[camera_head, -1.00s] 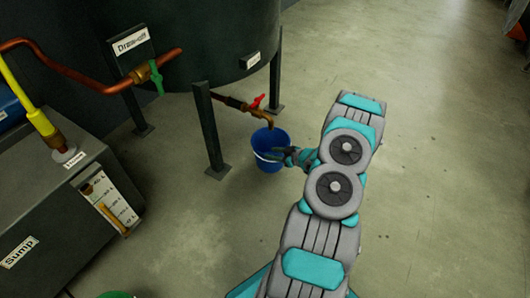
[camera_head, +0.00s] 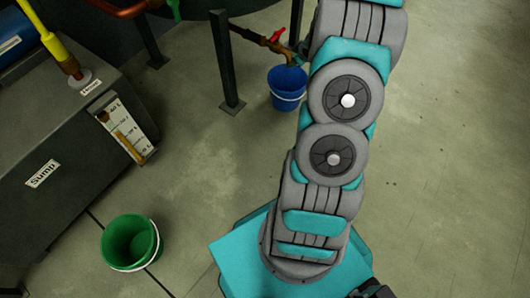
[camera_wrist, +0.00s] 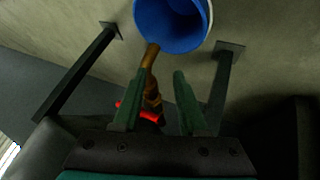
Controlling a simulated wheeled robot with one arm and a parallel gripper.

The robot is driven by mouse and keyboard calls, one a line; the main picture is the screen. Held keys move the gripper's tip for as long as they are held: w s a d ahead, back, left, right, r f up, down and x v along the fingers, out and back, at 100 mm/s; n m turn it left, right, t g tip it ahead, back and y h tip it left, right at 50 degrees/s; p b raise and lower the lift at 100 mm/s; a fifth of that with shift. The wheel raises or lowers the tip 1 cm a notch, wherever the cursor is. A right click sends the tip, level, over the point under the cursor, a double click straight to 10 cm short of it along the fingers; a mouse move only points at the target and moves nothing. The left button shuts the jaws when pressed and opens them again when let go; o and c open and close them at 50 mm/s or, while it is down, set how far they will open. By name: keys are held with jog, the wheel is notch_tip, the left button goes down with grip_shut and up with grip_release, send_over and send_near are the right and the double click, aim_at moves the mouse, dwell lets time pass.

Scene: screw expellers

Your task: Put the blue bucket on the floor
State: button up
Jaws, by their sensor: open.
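The blue bucket (camera_head: 287,92) appears to stand upright on the floor below the tap spout in the head view, its handle lying down across its front. In the wrist view the bucket (camera_wrist: 172,25) is at the top, mouth visible and cut off by the picture's edge. My gripper (camera_wrist: 158,88) is open, with its two dark green fingers apart and short of the bucket. The brass tap with a red handle (camera_wrist: 138,112) shows between the fingers. Nothing is held. In the head view my gripper is mostly hidden by my arm.
The tap with a red lever (camera_head: 275,38) sits above the bucket, beside a dark tank leg (camera_head: 227,62). A green bucket (camera_head: 130,243) stands at the front left, near the grey Sump box (camera_head: 65,165). The floor right of my arm is clear.

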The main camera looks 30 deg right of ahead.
jog(key=s+a+r+m+g+h, duration=0.25)
jog(key=s+a+r+g, duration=0.25)
jog(key=s+a+r, duration=0.85)
jog(key=s+a+r+g+y, duration=0.2)
jog(key=s+a+r, duration=0.2)
jog(key=s+a, duration=0.7)
jog(key=s+a+r+g+y, duration=0.2)
jog(key=s+a+r, duration=0.1)
jog(key=s+a, duration=0.8)
jog(key=shift+s+a+r+m, duration=0.35)
jog(key=shift+s+r+m, duration=0.1)
jog(key=shift+s, duration=0.3)
jog(key=shift+d+y, duration=0.1)
jog(key=shift+y, duration=0.15)
